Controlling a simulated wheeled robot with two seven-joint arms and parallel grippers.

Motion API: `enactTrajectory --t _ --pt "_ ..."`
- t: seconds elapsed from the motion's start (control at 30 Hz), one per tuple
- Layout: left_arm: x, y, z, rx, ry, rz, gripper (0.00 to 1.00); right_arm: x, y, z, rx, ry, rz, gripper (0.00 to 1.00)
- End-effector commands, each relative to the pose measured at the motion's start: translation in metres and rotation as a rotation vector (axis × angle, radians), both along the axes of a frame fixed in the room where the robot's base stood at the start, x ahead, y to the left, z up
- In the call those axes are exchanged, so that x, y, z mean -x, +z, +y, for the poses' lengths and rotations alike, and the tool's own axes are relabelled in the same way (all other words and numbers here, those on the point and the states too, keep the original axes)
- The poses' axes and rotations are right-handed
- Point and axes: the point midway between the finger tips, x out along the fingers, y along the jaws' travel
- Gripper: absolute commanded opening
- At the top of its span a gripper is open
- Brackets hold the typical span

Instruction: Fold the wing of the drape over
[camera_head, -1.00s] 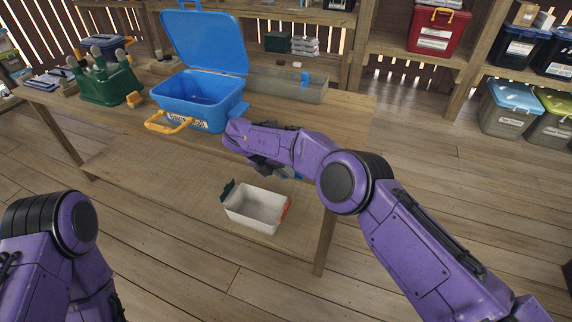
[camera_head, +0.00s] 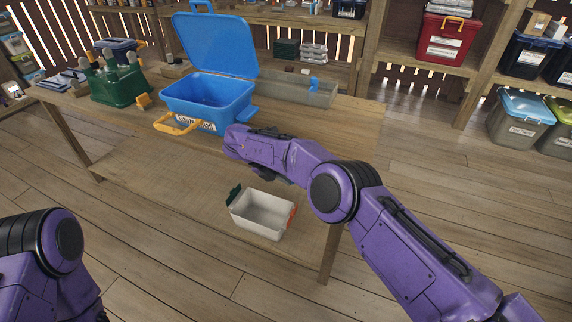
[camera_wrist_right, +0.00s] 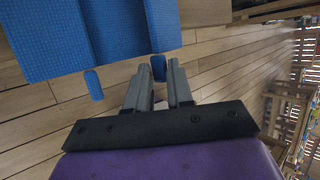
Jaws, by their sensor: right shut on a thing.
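I see no cloth drape in either view. A blue bin (camera_head: 208,98) with its blue lid (camera_head: 215,45) standing open is on the workbench, its yellow handle (camera_head: 178,123) at the front. In the right wrist view, the blue ribbed surface (camera_wrist_right: 95,35) fills the upper left. My right gripper (camera_wrist_right: 160,80) is shut on a small blue tab (camera_wrist_right: 158,66), which shows between its fingertips. Another blue tab (camera_wrist_right: 94,84) lies to its left. In the head view my right arm hides the fingertips. My left gripper is out of view.
Shelves with a red bin (camera_head: 445,38) stand behind.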

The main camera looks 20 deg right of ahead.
Motion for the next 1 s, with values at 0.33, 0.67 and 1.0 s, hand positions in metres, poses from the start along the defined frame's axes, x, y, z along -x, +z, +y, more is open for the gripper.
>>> enactTrajectory --t 0.33,0.67,1.0 --pt "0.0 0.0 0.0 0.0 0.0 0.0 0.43 -0.001 0.0 0.001 -0.001 0.001 -0.001 0.38" --pt "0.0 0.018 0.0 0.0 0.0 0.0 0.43 0.01 0.01 0.015 -0.002 0.003 0.0 0.38" --pt "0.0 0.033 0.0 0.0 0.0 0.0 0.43 0.027 0.016 0.038 -0.001 0.003 -0.001 0.38"
